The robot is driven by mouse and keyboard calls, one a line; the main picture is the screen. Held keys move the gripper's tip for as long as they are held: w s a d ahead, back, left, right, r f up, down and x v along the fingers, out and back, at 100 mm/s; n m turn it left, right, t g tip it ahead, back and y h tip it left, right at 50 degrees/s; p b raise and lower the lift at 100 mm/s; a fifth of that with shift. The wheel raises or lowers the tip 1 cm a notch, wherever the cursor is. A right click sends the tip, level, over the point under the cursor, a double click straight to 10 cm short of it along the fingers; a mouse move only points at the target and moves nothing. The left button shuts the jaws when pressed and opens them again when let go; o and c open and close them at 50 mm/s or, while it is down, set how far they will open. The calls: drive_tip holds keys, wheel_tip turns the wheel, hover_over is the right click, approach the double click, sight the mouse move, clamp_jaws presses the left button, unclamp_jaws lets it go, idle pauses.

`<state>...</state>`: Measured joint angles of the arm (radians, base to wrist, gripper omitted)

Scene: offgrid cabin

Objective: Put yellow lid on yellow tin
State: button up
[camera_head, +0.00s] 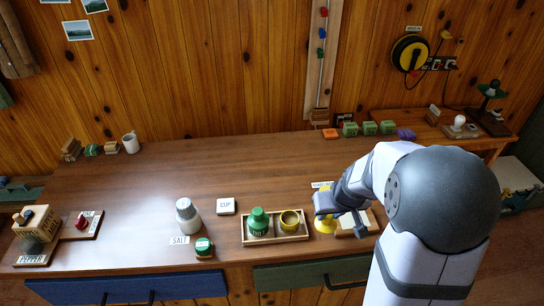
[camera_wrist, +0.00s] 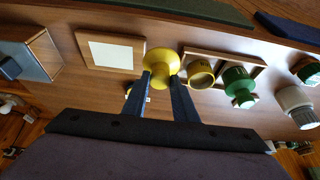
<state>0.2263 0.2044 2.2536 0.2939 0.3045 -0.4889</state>
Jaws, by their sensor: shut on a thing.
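My gripper (camera_wrist: 161,80) is shut on the yellow lid (camera_wrist: 162,60), which sits between the fingertips in the wrist view. In the head view the yellow lid (camera_head: 325,226) shows below my gripper, just right of a wooden tray (camera_head: 262,241). The yellow tin (camera_head: 290,221) stands upright and open in the right part of that tray. In the wrist view the yellow tin (camera_wrist: 200,75) is just right of the lid, apart from it. My arm hides part of the table there.
A green-lidded tin (camera_head: 258,221) stands in the tray's left part. A pale square board (camera_wrist: 110,51) lies beside the lid. The table's back middle is clear.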

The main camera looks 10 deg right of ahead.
idle(0.5)
drive_tip(key=w+a+r+p, duration=0.5)
drive_tip(key=a+r+p, duration=0.2)
drive_tip(key=r, duration=0.5)
drive_tip(key=a, duration=0.2)
drive_tip(key=shift+a, duration=0.35)
drive_tip(key=shift+f, duration=0.15)
wheel_tip(320, 180, down, 12)
drive_tip(key=b, duration=0.9)
idle(0.4)
